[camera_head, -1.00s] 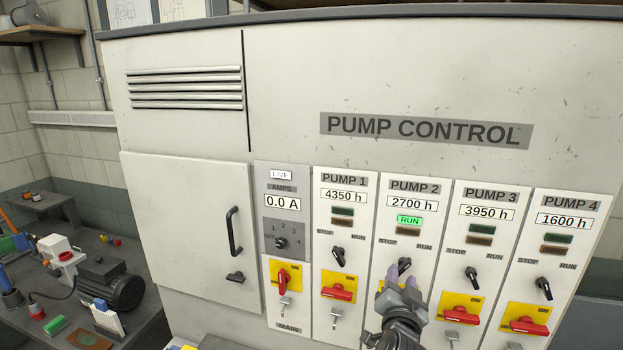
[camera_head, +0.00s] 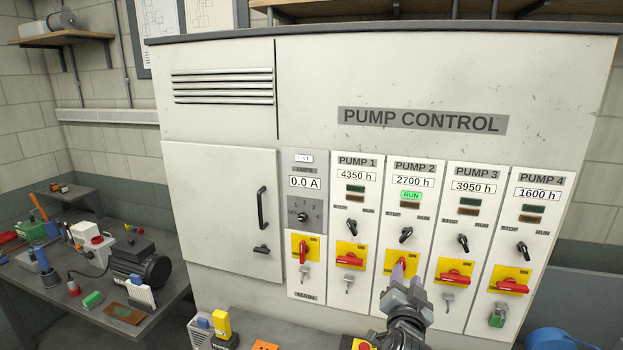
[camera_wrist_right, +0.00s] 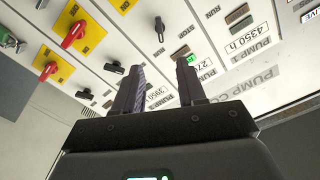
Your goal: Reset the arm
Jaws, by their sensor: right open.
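My right gripper (camera_head: 404,276) is in front of the Pump 2 panel in the head view, over part of that panel's red switch handle (camera_head: 389,267). In the right wrist view its two fingers (camera_wrist_right: 160,82) are apart with nothing between them. The black Pump 2 selector knob (camera_head: 406,234) stands clear above the gripper, and the green RUN lamp (camera_head: 411,195) of Pump 2 is lit. The pump control cabinet (camera_head: 310,80) fills the middle of the head view. My left gripper is not in view.
A workbench (camera_head: 60,300) at the left holds a dark motor (camera_head: 140,265) and several small parts. A yellow device (camera_head: 221,324) stands below the cabinet door (camera_head: 215,200). A green padlock (camera_head: 497,316) hangs under Pump 4. A blue object (camera_head: 555,340) is at the lower right.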

